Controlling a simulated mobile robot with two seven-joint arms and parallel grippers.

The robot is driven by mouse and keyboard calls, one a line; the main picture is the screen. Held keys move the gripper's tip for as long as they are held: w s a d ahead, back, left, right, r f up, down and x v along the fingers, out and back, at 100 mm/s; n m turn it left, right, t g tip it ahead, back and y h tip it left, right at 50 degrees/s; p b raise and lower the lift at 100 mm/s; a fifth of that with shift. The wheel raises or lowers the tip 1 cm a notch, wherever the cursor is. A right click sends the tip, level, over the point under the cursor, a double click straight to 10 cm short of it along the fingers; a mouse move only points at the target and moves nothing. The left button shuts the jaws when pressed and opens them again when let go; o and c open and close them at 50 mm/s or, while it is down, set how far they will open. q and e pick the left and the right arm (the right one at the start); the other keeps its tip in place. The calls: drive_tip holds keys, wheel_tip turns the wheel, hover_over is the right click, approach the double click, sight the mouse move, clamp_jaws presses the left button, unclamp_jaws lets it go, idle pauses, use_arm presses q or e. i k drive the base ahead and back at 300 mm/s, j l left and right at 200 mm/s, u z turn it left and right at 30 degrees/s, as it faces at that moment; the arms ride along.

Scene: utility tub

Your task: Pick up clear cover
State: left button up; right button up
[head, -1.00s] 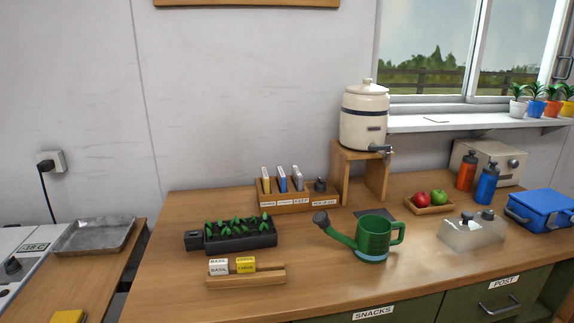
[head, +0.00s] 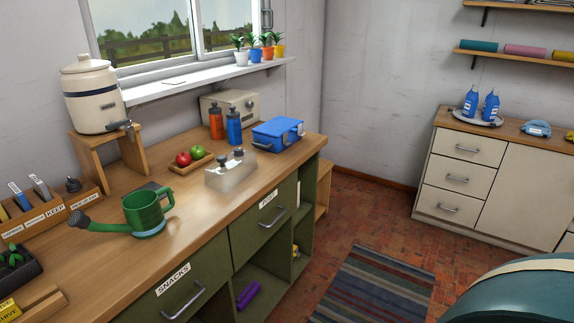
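The clear cover (head: 231,174) is a translucent, box-shaped piece with dark knobs on top. It sits near the front edge of the wooden worktop (head: 190,222), in the middle left of the head view. Neither of my grippers shows in the head view.
A green watering can (head: 143,208) stands left of the cover. A wooden tray (head: 192,168) with red and green fruit lies behind it, and a blue box (head: 277,133) stands to its right. A striped rug (head: 378,285) lies on the floor.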

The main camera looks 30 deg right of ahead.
sight(228, 170)
drive_tip(key=z, duration=0.65)
drive_tip(key=u, duration=1.5)
drive_tip(key=z, duration=1.5)
drive_tip(key=k, duration=0.05)
